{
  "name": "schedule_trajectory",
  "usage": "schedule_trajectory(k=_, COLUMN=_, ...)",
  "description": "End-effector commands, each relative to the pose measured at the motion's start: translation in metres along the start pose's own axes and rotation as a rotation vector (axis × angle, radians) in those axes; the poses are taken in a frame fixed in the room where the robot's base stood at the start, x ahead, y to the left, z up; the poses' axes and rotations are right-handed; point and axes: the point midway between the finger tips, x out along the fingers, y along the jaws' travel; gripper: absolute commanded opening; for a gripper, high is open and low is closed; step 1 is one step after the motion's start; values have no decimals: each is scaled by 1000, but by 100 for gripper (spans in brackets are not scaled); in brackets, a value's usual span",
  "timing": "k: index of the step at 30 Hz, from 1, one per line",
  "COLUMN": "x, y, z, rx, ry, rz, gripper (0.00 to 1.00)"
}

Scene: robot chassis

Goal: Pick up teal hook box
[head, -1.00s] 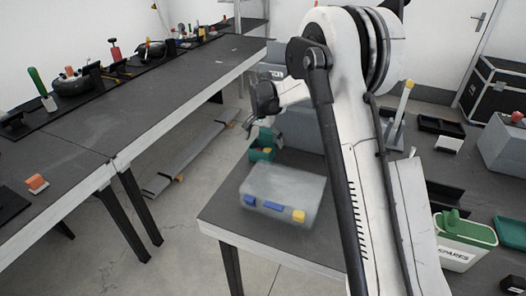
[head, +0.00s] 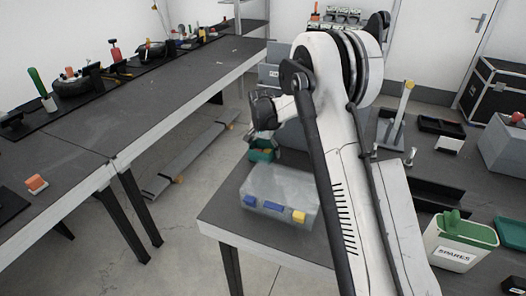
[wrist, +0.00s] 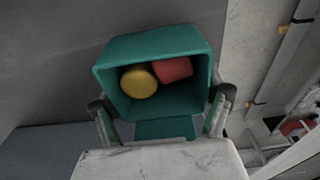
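The teal hook box (head: 262,155) stands near the far left edge of the right-hand table, behind a clear case. In the wrist view, the teal box (wrist: 165,130) is open-topped and holds a yellow round piece (wrist: 139,82) and a red piece (wrist: 174,69). My gripper (wrist: 162,118) is spread wide, with one finger on each side of the box close to its side walls. I cannot tell whether the fingers touch it. In the head view my gripper (head: 264,138) is right at the box and partly covers it.
The clear case (head: 280,190) with blue and yellow latches lies just in front of the box. A grey bin (head: 296,134) is behind my arm. A white spares bin (head: 455,248) and a black tray (head: 441,127) stand farther right. A workbench (head: 150,110) runs along the left.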

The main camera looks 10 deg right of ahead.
Motion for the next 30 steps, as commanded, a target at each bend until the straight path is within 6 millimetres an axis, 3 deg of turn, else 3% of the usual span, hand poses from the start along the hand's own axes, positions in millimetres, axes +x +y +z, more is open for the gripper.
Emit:
schedule_trajectory(k=1, x=0, y=0, z=0, rx=0, ry=0, rz=0, gripper=72)
schedule_trajectory(k=7, x=0, y=0, z=0, rx=0, ry=0, rz=0, gripper=47)
schedule_trajectory(k=20, x=-4, y=0, z=0, rx=0, ry=0, rz=0, gripper=47)
schedule_trajectory(k=30, x=-32, y=0, z=-4, rx=0, ry=0, rz=0, gripper=47)
